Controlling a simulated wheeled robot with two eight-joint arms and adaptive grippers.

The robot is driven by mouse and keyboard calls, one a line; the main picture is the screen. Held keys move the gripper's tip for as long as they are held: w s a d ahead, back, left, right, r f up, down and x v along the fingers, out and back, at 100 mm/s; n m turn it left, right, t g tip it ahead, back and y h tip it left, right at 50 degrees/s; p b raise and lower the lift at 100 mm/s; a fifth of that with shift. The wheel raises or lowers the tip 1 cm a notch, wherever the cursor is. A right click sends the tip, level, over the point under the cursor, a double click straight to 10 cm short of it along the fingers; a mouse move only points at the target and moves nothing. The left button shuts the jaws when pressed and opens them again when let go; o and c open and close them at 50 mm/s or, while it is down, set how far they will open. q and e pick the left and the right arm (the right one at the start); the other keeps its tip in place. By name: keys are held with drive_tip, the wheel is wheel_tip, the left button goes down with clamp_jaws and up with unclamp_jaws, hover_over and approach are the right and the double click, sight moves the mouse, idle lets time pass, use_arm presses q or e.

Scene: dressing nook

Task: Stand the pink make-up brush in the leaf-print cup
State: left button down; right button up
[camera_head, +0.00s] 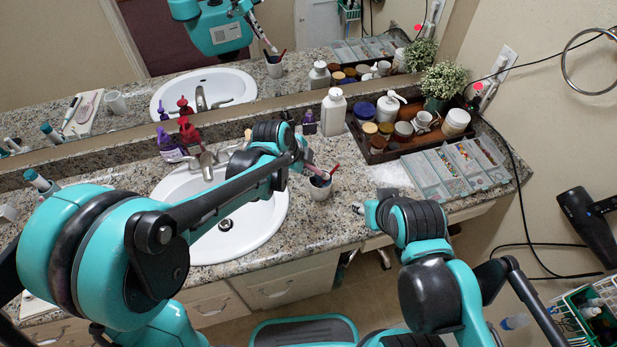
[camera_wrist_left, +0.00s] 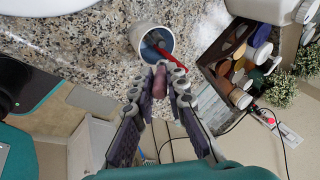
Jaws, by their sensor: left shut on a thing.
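The pink make-up brush (camera_wrist_left: 159,82) is between the fingers of my left gripper (camera_wrist_left: 169,80), which is shut on it. In the head view the left gripper (camera_head: 305,162) is just above and left of a small pale cup (camera_head: 320,190) on the counter, right of the sink. In the left wrist view this cup (camera_wrist_left: 137,38) lies just beyond the fingertips, its mouth visible. Its print is too small to make out. I cannot tell whether the brush tip is inside the rim. My right gripper (camera_head: 358,208) is near the counter's front edge; its jaws are unclear.
The sink (camera_head: 255,225) is left of the cup. A dark tray (camera_head: 375,157) of jars and bottles stands behind right, beside a compartmented organiser (camera_head: 433,182). A white pump bottle (camera_head: 333,112) stands at the back. Bare counter lies right of the cup.

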use_arm(q)
wheel_tip(320, 180, down, 4)
drive_tip(key=shift+f+b, duration=0.1)
drive_tip(key=shift+b, duration=0.75)
